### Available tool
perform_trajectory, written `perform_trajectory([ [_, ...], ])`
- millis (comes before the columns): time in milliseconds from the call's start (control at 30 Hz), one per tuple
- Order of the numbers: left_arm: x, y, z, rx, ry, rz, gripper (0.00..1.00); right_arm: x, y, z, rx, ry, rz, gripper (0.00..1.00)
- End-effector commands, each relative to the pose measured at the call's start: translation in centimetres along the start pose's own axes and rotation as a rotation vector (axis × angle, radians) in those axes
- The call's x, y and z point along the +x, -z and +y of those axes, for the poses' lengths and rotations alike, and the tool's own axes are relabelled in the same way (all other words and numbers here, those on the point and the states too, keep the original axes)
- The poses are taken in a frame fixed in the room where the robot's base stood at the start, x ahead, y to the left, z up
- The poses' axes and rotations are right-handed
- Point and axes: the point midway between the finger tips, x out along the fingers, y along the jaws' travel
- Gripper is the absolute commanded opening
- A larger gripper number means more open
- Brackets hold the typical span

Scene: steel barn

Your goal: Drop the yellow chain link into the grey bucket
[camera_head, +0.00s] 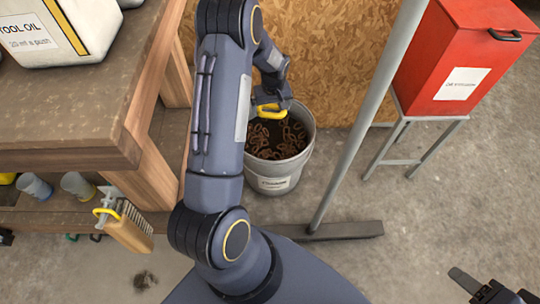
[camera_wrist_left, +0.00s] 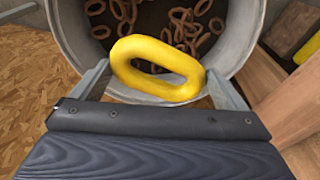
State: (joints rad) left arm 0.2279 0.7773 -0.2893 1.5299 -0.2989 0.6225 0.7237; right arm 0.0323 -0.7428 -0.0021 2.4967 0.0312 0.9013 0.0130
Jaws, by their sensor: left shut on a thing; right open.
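The yellow chain link (camera_head: 270,111) is an oval ring held in my left gripper (camera_head: 268,102), which is shut on it. In the left wrist view the link (camera_wrist_left: 135,75) lies between the two fingers, in front of the bucket opening. The grey bucket (camera_head: 284,174) stands on the floor with several rusty brown links (camera_head: 268,137) inside; its rim (camera_wrist_left: 72,40) also shows in the left wrist view. In the head view the link appears over the bucket's far left rim. My right gripper (camera_head: 484,288) is open at the bottom right, apart from everything.
A wooden workbench (camera_head: 70,115) with a tool oil can (camera_head: 60,30) stands at the left. A grey post (camera_head: 362,110) on a floor foot (camera_head: 345,231) rises right of the bucket. A red bin (camera_head: 462,60) stands on a metal stand. A chipboard wall (camera_head: 330,60) is behind.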

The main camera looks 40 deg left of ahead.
Motion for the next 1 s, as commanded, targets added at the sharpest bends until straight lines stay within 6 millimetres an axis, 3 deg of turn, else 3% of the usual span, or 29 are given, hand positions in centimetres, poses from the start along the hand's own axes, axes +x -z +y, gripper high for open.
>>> perform_trajectory([
  [33,0.7,0.4,-0.1,-0.016,-0.002,0.005,0.67,0.8,-0.4,0.4,0.0,0.0,0.0,0.53],
  [367,1.7,0.7,-0.4,-0.039,0.004,0.002,0.67,1.7,-0.8,0.8,0.0,0.0,0.001,0.53],
  [800,6.2,0.1,-0.4,-0.037,0.003,0.003,0.67,4.4,-2.2,2.0,0.0,0.0,0.0,0.53],
  [1000,6.7,0.1,-0.4,-0.037,0.003,0.003,0.67,4.6,-2.3,2.1,0.0,0.0,0.0,0.53],
])
